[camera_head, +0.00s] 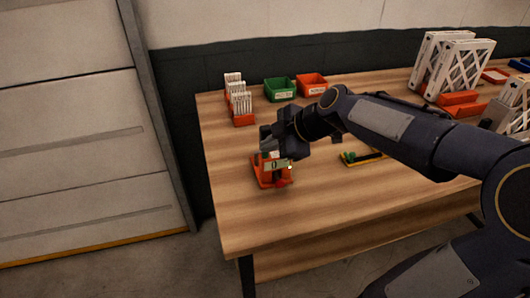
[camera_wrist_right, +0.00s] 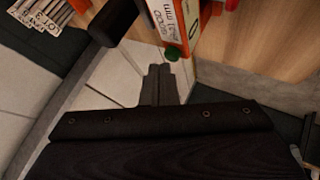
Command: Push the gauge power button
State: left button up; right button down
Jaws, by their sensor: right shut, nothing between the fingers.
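The gauge is an orange unit (camera_head: 268,181) with a pale display, standing near the left front of the wooden table. In the right wrist view its orange-and-white body (camera_wrist_right: 187,18) shows at the top, with a display turned on its side. A round green button (camera_wrist_right: 172,53) shows at the body's lower edge. My right gripper (camera_head: 286,153) is at the gauge and partly covers it. In the wrist view the right gripper's fingers (camera_wrist_right: 161,72) are together and empty, with tips just below and left of the green button; I cannot tell whether they touch it. My left gripper is out of view.
An orange holder with white boxed pieces (camera_head: 240,103), a green bin (camera_head: 280,90) and a red bin (camera_head: 312,85) stand behind. A yellow tray (camera_head: 361,158) lies right of the gauge. White framed filters (camera_head: 452,66) stand at the back right. The front table area (camera_head: 300,215) is clear.

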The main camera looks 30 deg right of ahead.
notch_tip(320, 180, up, 6)
jog(key=p, duration=0.2)
jog(key=shift+p, duration=0.4)
dwell(0.5)
jog(key=s+a+f+m+g, duration=0.1)
jog(key=s+a+f+m, duration=0.1)
jog(key=s+m, duration=0.3)
jog(key=s+a+f+m, duration=0.3)
jog(key=s+f+m, duration=0.2)
jog(key=s, duration=0.4)
jog(key=s+a+f+m+g, duration=0.1)
jog(key=s+a+f+m, duration=0.2)
jog(key=s+m, duration=0.3)
jog(key=shift+s+f+g+h, duration=0.3)
jog(key=shift+s, duration=0.25)
